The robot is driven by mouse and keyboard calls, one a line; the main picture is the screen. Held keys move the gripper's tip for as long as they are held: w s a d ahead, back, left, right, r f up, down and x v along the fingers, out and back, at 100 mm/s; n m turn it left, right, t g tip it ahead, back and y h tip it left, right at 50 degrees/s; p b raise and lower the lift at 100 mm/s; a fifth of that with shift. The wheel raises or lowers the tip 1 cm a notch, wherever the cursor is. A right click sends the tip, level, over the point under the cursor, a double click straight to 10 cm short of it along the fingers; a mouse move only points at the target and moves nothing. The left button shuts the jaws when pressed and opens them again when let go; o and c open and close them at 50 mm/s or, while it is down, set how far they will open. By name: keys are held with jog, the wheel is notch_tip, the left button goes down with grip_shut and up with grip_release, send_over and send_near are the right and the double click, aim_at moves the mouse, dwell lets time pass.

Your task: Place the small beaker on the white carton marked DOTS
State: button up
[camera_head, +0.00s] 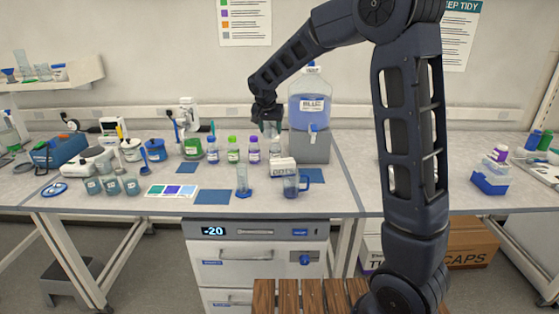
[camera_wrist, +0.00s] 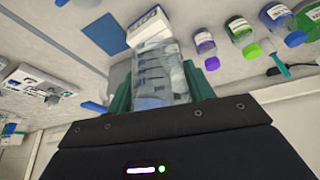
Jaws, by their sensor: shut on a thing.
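My gripper (camera_head: 266,112) hangs above the bench at the back, left of the large clear carboy. It is shut on a clear small beaker (camera_wrist: 156,78), held between the greenish finger pads in the wrist view. In the head view the beaker (camera_head: 271,128) is small and hard to make out. The white carton marked DOTS (camera_head: 283,167) stands on the bench, lower in the head view than my gripper. The carton (camera_wrist: 150,25) also shows in the wrist view, just beyond the beaker, which partly overlaps it.
The carboy (camera_head: 309,102) stands on a grey block just right of my gripper. Capped bottles (camera_head: 233,151) stand left of the carton. A blue-handled mug (camera_head: 291,186) is close in front of it, and a graduated cylinder (camera_head: 242,180) stands to its left. Blue mats lie nearby.

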notch_tip(320, 180, up, 4)
send_over(283, 160)
notch_tip(283, 160, down, 20)
jog(key=shift+r, duration=0.25)
jog(key=shift+s+f, duration=0.1)
jog(key=shift+f, duration=0.05)
dwell(0.3)
jog(key=o, duration=0.9)
jog(key=shift+o, duration=0.2)
jog(key=d+v, duration=0.1)
jog(key=v, duration=1.1)
jog(key=shift+a, duration=0.45)
